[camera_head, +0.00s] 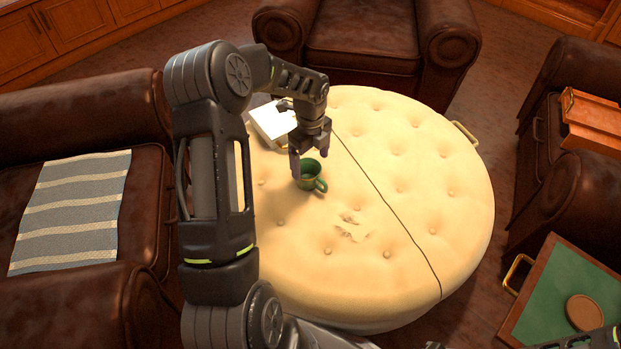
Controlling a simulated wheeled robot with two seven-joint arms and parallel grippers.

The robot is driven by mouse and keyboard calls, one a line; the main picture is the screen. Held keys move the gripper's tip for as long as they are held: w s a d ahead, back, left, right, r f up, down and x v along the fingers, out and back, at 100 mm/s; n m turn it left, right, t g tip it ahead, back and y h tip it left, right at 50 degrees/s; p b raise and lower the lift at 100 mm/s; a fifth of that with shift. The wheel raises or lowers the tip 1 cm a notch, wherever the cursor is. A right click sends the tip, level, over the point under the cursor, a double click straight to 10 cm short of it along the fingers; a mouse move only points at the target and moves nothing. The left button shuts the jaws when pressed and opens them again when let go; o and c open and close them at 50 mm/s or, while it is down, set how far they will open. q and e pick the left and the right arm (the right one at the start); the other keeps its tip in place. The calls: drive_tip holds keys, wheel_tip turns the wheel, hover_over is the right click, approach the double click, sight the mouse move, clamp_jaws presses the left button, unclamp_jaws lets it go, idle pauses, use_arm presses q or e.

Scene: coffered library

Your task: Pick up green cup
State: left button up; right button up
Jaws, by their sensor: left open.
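The green cup (313,182) stands upright on the round cream tufted ottoman (400,240), left of the seam across its top. Its handle points to the lower right. My left gripper (309,158) is open and points down at the cup. Its fingers are at the cup's rim, one at the left side and one behind to the right. I cannot tell whether they touch the cup. Only small dark parts show at the bottom right edge, and no right gripper can be made out.
A white book-like object (272,122) lies behind my left gripper. A worn patch (352,230) marks the ottoman. Brown armchairs (362,35) stand around it. A green-topped tray (550,290) with a round brown coaster (585,312) is at lower right. The ottoman's right half is clear.

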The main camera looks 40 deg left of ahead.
sight(312, 179)
use_arm(q)
drive_tip(key=shift+f, duration=1.25)
drive_tip(key=shift+a+f+b, duration=0.1)
drive_tip(key=shift+f+b, duration=0.95)
drive_tip(key=shift+f, duration=1.6)
drive_tip(key=shift+c, duration=0.3)
drive_tip(key=c, duration=1.6)
